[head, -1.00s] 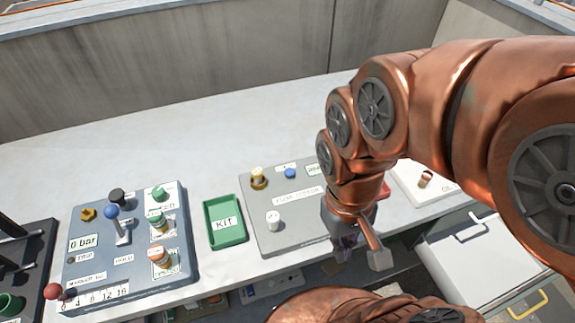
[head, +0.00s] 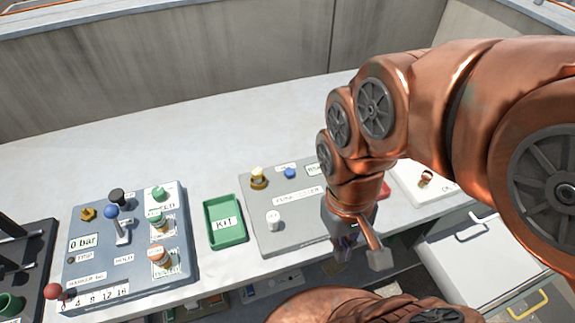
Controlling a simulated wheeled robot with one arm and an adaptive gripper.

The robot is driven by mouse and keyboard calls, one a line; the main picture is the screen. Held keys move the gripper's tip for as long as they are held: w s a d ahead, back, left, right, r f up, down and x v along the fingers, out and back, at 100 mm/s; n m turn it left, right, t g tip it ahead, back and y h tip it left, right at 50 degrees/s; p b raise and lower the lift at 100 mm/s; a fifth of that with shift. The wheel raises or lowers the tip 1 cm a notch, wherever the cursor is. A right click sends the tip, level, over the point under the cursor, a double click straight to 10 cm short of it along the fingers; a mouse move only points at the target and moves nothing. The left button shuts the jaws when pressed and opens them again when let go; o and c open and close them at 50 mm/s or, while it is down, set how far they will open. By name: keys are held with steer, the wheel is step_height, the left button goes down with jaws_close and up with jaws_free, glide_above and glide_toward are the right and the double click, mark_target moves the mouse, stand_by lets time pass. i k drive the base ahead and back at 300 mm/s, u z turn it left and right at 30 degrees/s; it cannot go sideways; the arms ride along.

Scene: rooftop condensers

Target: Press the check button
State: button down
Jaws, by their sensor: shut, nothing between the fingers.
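A grey panel (head: 262,219) lies on the worktop with a small blue button (head: 290,173) near its top edge. The small labels by it are too blurred to read, so I cannot tell for sure that it is the check button. My gripper (head: 343,252) points down at the panel's right side, near the worktop's front edge, to the right of and nearer than the blue button. It is shut and empty. My wrist hides the panel's right part.
A green KIT tray (head: 242,236) sits left of the panel. Farther left is a blue-grey console (head: 103,262) with upright levers and knobs. A white panel (head: 408,190) lies on the right, partly behind my arm. The worktop's back (head: 190,140) is clear before a concrete wall.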

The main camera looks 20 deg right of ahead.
mark_target(289, 172)
steer(key=k, duration=1)
steer(key=u, duration=2.2)
steer(key=i, duration=1.55)
steer(key=z, duration=2.15)
